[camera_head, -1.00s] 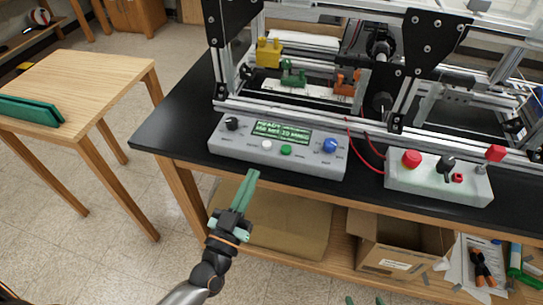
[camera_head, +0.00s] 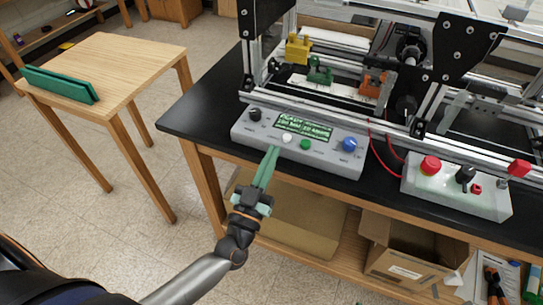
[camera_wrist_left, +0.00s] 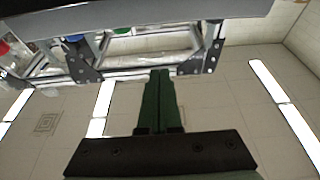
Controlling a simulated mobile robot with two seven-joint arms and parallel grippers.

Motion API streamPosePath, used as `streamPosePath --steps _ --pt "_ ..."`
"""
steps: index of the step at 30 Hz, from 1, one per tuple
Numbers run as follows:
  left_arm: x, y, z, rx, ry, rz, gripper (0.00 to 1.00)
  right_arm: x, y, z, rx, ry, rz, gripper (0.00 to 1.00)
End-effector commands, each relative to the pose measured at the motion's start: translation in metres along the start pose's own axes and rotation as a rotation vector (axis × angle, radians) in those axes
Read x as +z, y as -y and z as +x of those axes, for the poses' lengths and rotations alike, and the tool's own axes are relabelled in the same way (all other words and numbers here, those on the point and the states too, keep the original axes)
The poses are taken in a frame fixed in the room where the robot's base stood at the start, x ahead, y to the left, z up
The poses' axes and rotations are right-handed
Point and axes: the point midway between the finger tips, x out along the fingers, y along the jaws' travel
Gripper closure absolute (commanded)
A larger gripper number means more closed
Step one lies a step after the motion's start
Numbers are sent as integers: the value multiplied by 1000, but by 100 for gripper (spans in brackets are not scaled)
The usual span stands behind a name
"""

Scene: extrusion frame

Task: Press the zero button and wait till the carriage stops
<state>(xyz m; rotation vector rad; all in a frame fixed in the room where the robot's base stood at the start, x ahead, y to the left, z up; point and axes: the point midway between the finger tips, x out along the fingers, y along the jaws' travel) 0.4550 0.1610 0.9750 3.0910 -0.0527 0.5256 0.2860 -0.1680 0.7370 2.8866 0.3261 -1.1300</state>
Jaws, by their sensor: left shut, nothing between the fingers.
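The grey control box (camera_head: 262,132) lies near the black bench's front edge. It has a green-lit display (camera_head: 303,128), too small to read, a white button (camera_head: 287,138), a green button (camera_head: 305,145), and black and blue knobs. I cannot read which button is zero. My left gripper (camera_head: 273,151) is shut and empty, its green fingertips at the box's front edge just below the white button; contact cannot be told. Its shut fingers (camera_wrist_left: 160,74) also show in the left wrist view. The extrusion frame (camera_head: 330,115) stands behind; I cannot single out its carriage. My right gripper is out of view.
A second grey box (camera_head: 440,195) with a red mushroom button (camera_head: 430,166) stands at right, with red wires beside it. Yellow (camera_head: 298,47), green and orange blocks sit in the frame. A wooden table (camera_head: 135,65) is at left. A cardboard box (camera_head: 395,255) lies below.

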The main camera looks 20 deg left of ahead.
Motion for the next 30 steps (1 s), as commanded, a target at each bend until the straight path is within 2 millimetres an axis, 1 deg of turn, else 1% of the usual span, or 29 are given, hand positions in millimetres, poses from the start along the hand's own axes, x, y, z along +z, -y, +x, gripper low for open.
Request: streamPosePath --steps 1,3,9,11,12,13,18,22,30 --pt "-3 0 12 -2 -5 0 100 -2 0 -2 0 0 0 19" --pt "-3 0 27 -1 -5 0 100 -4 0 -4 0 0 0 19" --pt "-2 0 68 0 -3 0 100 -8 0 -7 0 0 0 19" --pt "-2 0 78 0 -3 1 100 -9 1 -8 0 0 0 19" --pt "9 0 74 3 3 3 100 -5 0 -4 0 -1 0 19" --pt "16 0 71 3 4 4 100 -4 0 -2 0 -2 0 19" --pt "32 0 64 1 1 2 100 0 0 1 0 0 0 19" --pt "37 0 63 0 0 0 100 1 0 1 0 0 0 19" --pt "38 0 62 0 -1 0 100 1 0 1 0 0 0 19"
